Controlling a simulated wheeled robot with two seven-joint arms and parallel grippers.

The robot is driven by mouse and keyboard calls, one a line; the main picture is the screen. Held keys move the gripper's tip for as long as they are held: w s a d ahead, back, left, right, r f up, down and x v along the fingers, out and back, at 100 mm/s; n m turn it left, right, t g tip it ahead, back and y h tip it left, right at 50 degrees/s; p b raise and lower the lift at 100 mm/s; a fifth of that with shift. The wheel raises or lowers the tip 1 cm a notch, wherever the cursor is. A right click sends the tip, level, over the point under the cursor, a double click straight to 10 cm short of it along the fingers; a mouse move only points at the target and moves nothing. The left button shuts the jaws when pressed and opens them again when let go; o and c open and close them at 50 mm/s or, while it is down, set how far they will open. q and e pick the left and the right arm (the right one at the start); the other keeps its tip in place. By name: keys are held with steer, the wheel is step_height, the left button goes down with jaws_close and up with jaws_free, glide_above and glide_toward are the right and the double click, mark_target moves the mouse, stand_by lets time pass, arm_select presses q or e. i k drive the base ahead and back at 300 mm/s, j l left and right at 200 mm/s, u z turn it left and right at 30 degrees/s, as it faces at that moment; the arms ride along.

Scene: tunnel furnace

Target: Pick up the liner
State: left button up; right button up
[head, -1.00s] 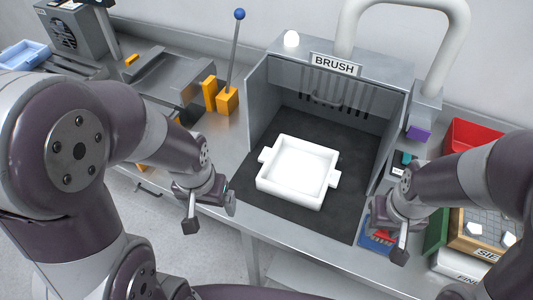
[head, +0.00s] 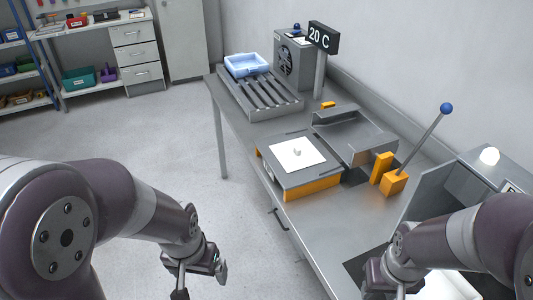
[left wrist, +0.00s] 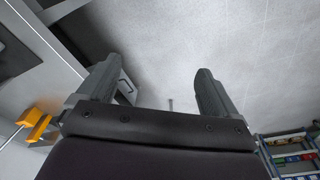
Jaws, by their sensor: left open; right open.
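A white square sheet (head: 292,157), which looks like the liner, lies flat on a grey and orange unit (head: 312,188) on the bench. A small pale lump or tab sits at its middle; I cannot tell what it is. My left gripper (head: 201,280) is open and empty over the floor, left of the bench and apart from the sheet. My right gripper (head: 384,284) is at the lower right by the brush booth, partly cut off by the frame edge. A white tray (head: 447,284) shows partly behind the right arm.
A light blue tray (head: 247,64) stands on a slatted conveyor (head: 258,96) at the bench's far end, near a "20 C" sign (head: 323,38). A blue-knobbed lever (head: 421,140) rises from an orange base. The grey floor (head: 150,140) left of the bench is clear.

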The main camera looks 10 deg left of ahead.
mark_target(298, 154)
steer(key=i+j+z, duration=0.1)
steer(key=z, duration=0.4)
steer(key=i+j+z, duration=0.15)
steer(key=z, duration=0.3)
steer(key=i+j+z, duration=0.1)
steer(key=j+z, duration=0.15)
steer(key=z, duration=0.25)
